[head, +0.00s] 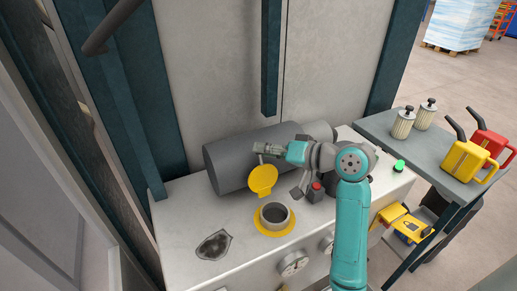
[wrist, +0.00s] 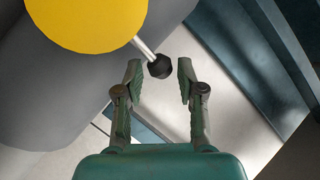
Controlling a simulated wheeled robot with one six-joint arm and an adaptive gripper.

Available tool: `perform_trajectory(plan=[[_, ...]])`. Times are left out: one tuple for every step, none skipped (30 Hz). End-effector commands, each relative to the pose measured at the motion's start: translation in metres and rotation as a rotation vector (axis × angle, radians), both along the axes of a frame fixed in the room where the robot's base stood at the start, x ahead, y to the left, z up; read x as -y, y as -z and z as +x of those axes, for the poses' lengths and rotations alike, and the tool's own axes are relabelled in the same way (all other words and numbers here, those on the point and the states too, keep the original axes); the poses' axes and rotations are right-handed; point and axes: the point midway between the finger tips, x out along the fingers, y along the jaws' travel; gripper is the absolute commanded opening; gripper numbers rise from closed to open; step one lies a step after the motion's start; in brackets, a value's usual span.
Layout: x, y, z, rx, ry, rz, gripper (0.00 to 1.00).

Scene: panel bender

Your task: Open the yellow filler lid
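The yellow filler lid (head: 263,179) stands tilted up on the far side of the filler neck (head: 275,214), whose dark mouth is uncovered. A yellow ring surrounds the neck's base. In the wrist view, the lid (wrist: 85,18) fills the top left, and a metal rod runs from it to a black knob (wrist: 160,66). My gripper (head: 257,149) is just above the lid, in front of the grey cylinder. In the wrist view, my gripper (wrist: 159,74) is open, with the knob in the gap between its fingertips and space visible on both sides. I cannot tell its depth relative to the tips.
A grey cylinder (head: 235,158) lies behind the lid on the machine top. A dark patch (head: 213,245) is at the left, and a red button (head: 317,186) is right of the neck. A side table (head: 425,150) holds filters and yellow and red cans.

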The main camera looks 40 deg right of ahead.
Motion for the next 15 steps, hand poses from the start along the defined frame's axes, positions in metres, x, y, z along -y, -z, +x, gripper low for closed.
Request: perform_trajectory(plan=[[-0.003,0.002,0.006,-0.001,-0.002,0.0,0.39],[-0.004,0.003,0.01,-0.001,-0.002,0.0,0.39],[-0.005,0.004,0.013,0.0,-0.001,0.0,0.39],[-0.006,0.005,0.015,0.0,-0.001,0.0,0.39],[-0.006,0.005,0.017,0.0,-0.001,0.0,0.39],[-0.007,0.006,0.019,-0.001,-0.001,0.0,0.39],[-0.007,0.006,0.021,0.0,-0.001,-0.001,0.39],[-0.008,0.006,0.022,0.0,0.0,-0.001,0.39],[-0.008,0.007,0.022,0.0,0.0,-0.001,0.39],[-0.008,0.007,0.023,0.0,0.0,-0.001,0.39],[-0.008,0.007,0.023,0.0,0.0,-0.001,0.39],[-0.008,0.007,0.023,0.0,0.0,-0.001,0.39],[-0.008,0.007,0.023,0.0,0.0,-0.001,0.39],[-0.008,0.007,0.023,0.0,0.0,-0.001,0.39],[-0.008,0.007,0.023,0.0,0.001,-0.001,0.39]])
